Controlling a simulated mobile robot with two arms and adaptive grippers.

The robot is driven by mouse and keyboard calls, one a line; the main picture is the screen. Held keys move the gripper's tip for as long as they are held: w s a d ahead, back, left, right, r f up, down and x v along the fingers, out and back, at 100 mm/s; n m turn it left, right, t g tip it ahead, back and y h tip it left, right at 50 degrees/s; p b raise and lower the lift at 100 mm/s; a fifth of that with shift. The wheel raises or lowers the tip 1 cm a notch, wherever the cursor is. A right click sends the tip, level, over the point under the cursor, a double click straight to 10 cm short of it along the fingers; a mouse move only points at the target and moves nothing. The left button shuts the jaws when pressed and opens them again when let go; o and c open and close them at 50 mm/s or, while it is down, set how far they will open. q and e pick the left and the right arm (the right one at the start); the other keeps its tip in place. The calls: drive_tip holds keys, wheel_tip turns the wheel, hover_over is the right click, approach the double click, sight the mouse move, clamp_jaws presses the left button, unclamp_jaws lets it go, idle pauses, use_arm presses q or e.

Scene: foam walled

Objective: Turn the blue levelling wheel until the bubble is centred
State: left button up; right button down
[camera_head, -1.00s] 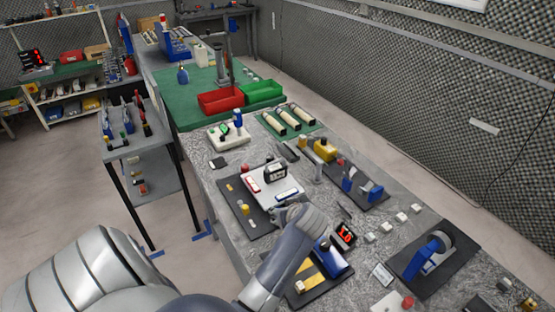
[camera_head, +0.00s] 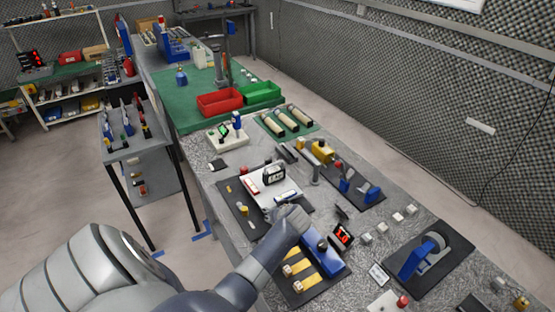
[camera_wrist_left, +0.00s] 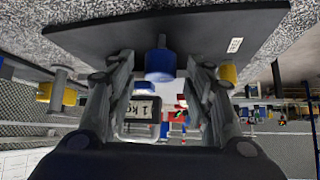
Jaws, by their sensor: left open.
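The blue levelling wheel (camera_wrist_left: 160,64) shows in the left wrist view as a short blue cylinder against a dark board (camera_wrist_left: 120,32). My left gripper (camera_wrist_left: 160,82) is open, with one finger on each side of the wheel; I cannot tell whether either finger touches it. In the head view my left gripper (camera_head: 291,218) is at the near edge of a white plate (camera_head: 268,198), and the wheel is hidden there. The plate carries a black 1 kg weight (camera_head: 273,175), a red-and-white bar and a blue-and-white bar (camera_head: 287,195). No bubble can be made out. My right gripper is not in view.
A blue fixture with yellow strips (camera_head: 322,255) stands close to my left wrist. A blue clamp-like device (camera_head: 418,258) is farther right. Red (camera_head: 220,102) and green (camera_head: 262,93) bins stand behind.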

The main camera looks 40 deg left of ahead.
use_arm(q)
drive_tip(key=c, duration=1)
drive_tip(key=shift+c, duration=0.2)
drive_tip(key=shift+s+m+t, duration=0.1)
drive_tip(key=shift+m+t, duration=0.2)
drive_tip(key=shift+m, duration=0.1)
drive_tip(key=m, duration=0.1)
drive_tip(key=m+t+h, duration=0.2)
drive_tip(key=shift+s+a+m, duration=0.2)
drive_tip(key=shift+a+m, duration=0.05)
drive_tip(key=shift+m, duration=0.05)
drive_tip(key=shift+a+r+m+t+h, duration=0.1)
drive_tip(key=shift+m+t+h, duration=0.25)
drive_tip(key=shift+m+h, duration=0.65)
drive_tip(key=shift+a+m+t+h, duration=0.1)
drive_tip(key=shift+m+t+h, duration=0.25)
drive_tip(key=shift+m+h, duration=0.6)
drive_tip(key=shift+m, duration=0.45)
drive_tip(key=o, duration=1)
